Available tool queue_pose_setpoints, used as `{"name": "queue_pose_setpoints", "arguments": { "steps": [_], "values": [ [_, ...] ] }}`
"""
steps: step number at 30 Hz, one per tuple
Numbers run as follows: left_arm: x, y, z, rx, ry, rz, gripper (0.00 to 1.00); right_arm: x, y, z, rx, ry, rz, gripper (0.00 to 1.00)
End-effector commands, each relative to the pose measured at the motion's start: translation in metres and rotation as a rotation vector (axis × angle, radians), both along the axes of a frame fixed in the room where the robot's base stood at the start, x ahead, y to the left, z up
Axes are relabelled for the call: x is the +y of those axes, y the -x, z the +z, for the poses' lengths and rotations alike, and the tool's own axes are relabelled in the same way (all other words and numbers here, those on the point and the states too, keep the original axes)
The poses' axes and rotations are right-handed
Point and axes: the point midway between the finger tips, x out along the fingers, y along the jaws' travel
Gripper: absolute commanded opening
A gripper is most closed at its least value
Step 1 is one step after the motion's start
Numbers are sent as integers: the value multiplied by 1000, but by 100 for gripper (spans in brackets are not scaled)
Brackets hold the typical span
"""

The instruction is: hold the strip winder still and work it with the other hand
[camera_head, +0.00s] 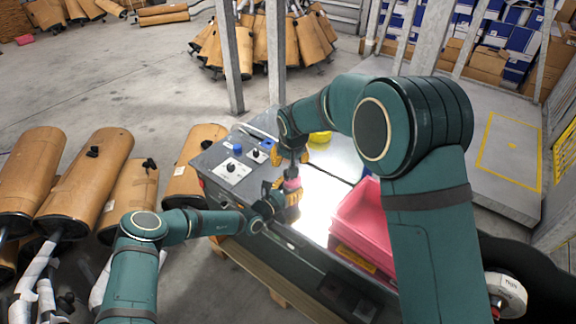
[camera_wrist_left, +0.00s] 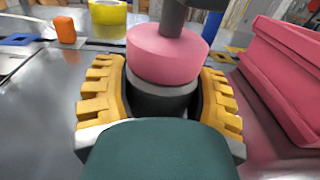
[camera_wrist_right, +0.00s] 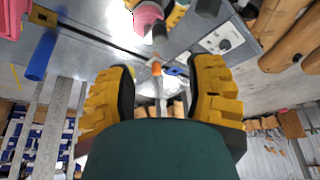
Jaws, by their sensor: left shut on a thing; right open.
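The strip winder (camera_head: 291,186) has a pink round body on a dark grey base, with a grey shaft rising from its top. It stands upright on the metal table. My left gripper (camera_head: 284,203) is shut around its dark base; the left wrist view shows the yellow fingers on both sides of the winder (camera_wrist_left: 167,54). My right gripper (camera_head: 291,157) is open, above and beyond the winder in the head view. In the right wrist view, the winder (camera_wrist_right: 148,17) shows at the top edge, beyond the open fingers (camera_wrist_right: 160,85).
A pink bin (camera_head: 350,232) stands on the table right of the winder. White control plates (camera_head: 231,171) sit on the left end.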

Motion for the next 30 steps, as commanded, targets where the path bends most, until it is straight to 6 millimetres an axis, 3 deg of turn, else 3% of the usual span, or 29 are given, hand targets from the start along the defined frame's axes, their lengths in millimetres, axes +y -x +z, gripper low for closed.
{"name": "queue_pose_setpoints", "arguments": {
  "steps": [7,26,27,29,30],
  "values": [
    [0,0,0,0,0,0,19,-2,9,22,0,0,0,53],
    [0,0,0,0,0,0,19,-2,10,23,1,0,0,53],
    [0,0,0,0,0,0,69,-2,10,23,1,0,0,53],
    [0,0,0,0,0,0,90,-2,10,23,1,0,0,53],
    [0,0,0,0,0,0,96,-2,10,23,1,0,0,53]
  ]
}}
